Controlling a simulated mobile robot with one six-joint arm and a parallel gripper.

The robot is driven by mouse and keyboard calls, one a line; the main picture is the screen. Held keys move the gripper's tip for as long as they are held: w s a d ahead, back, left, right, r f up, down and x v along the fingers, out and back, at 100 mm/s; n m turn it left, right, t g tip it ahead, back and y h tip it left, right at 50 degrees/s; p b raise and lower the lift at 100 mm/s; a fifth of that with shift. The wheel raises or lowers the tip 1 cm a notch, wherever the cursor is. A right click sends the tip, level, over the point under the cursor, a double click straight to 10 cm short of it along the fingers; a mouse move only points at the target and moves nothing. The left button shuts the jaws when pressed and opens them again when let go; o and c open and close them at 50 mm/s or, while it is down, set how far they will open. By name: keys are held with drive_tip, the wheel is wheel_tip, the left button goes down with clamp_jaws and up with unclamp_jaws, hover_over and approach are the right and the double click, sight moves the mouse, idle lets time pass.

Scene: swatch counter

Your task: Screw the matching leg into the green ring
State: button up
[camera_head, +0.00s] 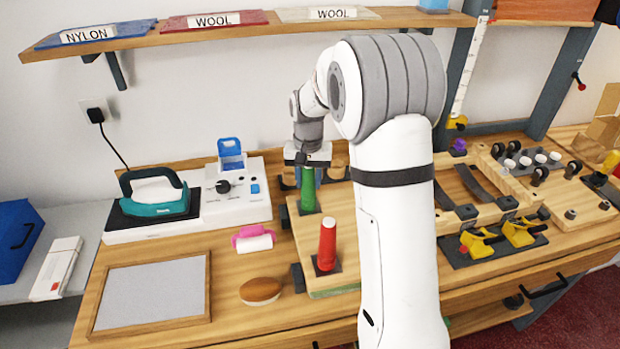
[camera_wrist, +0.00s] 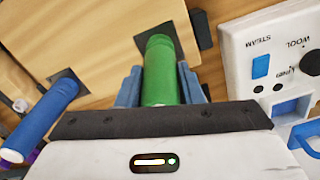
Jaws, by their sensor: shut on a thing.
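A green leg (camera_head: 308,196) stands roughly upright over the wooden board (camera_head: 345,222). My gripper (camera_head: 308,176) is shut around its upper part. In the wrist view the green leg (camera_wrist: 165,70) sits between my two blue-grey fingers. I cannot tell whether its lower end touches the board. A red leg (camera_head: 327,245) stands in a dark square plate (camera_head: 327,268) nearer the front. A blue leg (camera_wrist: 45,115) shows at the left of the wrist view. I cannot make out the green ring in either view.
A white ironing station (camera_head: 240,212) with a teal iron (camera_head: 155,200) stands left of the board. A pink-wrapped roll (camera_head: 253,239), a brown-topped oval brush (camera_head: 261,291) and a grey framed pad (camera_head: 150,292) lie in front. Yellow clamps (camera_head: 480,243) stand to the right.

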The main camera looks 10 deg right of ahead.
drive_tip(key=o, duration=0.7)
drive_tip(key=shift+o, duration=0.2)
drive_tip(key=n, duration=0.6)
drive_tip(key=shift+n, duration=0.3)
drive_tip(key=n, duration=0.3)
drive_tip(key=shift+n, duration=0.4)
drive_tip(key=n, duration=0.4)
drive_tip(key=shift+d, duration=0.1)
drive_tip(key=shift+c, duration=0.4)
